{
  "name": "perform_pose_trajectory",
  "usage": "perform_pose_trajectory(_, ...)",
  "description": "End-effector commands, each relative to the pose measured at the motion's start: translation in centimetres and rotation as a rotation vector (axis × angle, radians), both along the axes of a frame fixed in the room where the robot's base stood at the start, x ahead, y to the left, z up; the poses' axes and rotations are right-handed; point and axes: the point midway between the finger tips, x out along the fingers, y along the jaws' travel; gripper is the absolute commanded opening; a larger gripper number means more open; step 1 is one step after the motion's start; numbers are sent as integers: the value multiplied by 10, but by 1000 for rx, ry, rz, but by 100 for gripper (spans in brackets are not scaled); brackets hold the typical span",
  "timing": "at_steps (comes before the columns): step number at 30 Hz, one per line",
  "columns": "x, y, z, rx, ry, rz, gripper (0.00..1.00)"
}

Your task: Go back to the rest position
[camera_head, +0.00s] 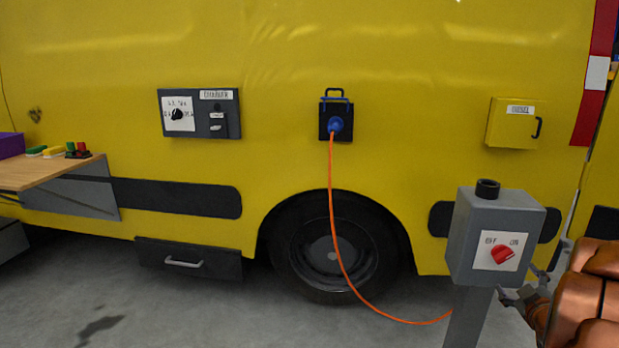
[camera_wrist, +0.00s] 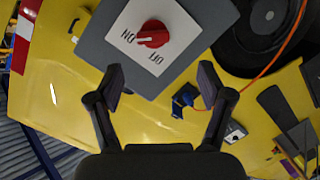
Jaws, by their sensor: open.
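My gripper (camera_head: 525,297) is at the right of the head view, low beside the grey switch box (camera_head: 484,240), which hides part of it. In the wrist view my gripper (camera_wrist: 163,84) shows two dark fingers spread wide with nothing between them. The switch box's red knob (camera_head: 502,254) sits on a white OFF/ON plate. In the wrist view the knob (camera_wrist: 153,34) appears upside down, beyond the fingertips and apart from them, its pale mark toward the ON side.
The box stands on a grey post (camera_head: 468,318). An orange cable (camera_head: 345,255) runs from a blue plug (camera_head: 336,125) on the yellow vehicle (camera_head: 280,60) down to the floor near the post. A wooden shelf (camera_head: 40,172) juts out at left. The floor (camera_head: 200,310) in front is clear.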

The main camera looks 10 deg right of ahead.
Motion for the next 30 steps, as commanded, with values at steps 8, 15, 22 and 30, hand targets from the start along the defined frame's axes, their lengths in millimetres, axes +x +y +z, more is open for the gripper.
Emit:
perform_pose_trajectory(8,6,35,39,111,203,-100,79)
perform_pose_trajectory(15,-10,78,61,238,365,-195,79)
perform_pose_trajectory(22,-40,133,83,373,521,-273,79)
perform_pose_trajectory(30,-93,214,111,538,727,-336,79)
